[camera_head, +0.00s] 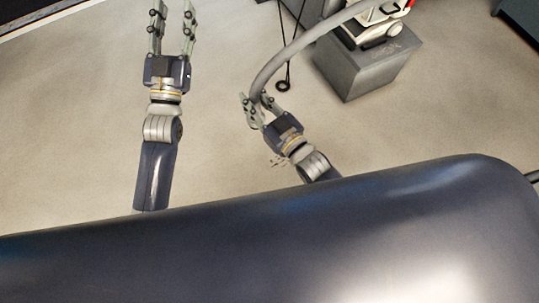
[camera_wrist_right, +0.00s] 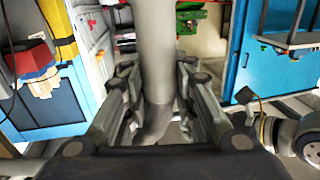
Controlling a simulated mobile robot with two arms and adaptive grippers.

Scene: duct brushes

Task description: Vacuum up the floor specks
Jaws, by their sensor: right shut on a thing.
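My right gripper (camera_head: 256,108) is shut on a grey vacuum hose (camera_head: 290,52). In the right wrist view the hose (camera_wrist_right: 158,48) stands between the two fingers (camera_wrist_right: 160,100). The hose curves up and right to a white and grey vacuum (camera_head: 382,22) with a red part, which sits on a grey block. The hose's free end is hidden by the gripper. Small dark specks (camera_head: 277,162) show on the pale floor beside my right wrist. My left gripper (camera_head: 173,22) is open and empty, above the floor at the upper left.
The grey block (camera_head: 368,72) stands at the upper right. A black cord with a ring (camera_head: 283,87) hangs left of it. A dark cabinet (camera_head: 521,18) is at the far right corner. Floor between my arms is clear. The wrist view shows blue cabinets (camera_wrist_right: 262,70) and a red-topped container (camera_wrist_right: 32,60).

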